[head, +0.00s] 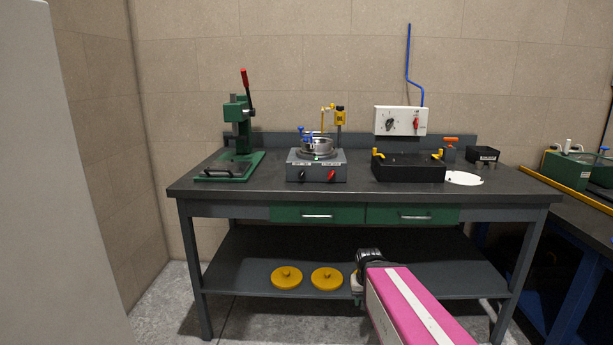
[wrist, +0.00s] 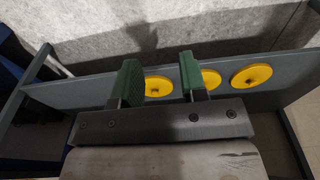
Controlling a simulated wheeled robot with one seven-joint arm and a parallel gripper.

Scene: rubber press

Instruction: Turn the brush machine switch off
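A grey machine (head: 316,172) with a round metal pot on top stands mid-bench. A black knob (head: 303,175) and a red knob (head: 331,175) are on its front. A white control box (head: 401,121) on the wall has a dark dial (head: 389,124) and a small red part (head: 416,123). No label reads clearly, so I cannot tell which is the brush machine switch, nor any switch position. My gripper (wrist: 160,62) shows two green fingers apart with nothing between them in the wrist view. In the head view my arm is low, in front of the bench, below the drawers, away from the knobs.
A green press (head: 238,140) with a red lever stands on the bench's left. A black box (head: 407,168) with yellow clamps is right of the grey machine. The bench top's front edge (head: 360,198) is above my arm.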

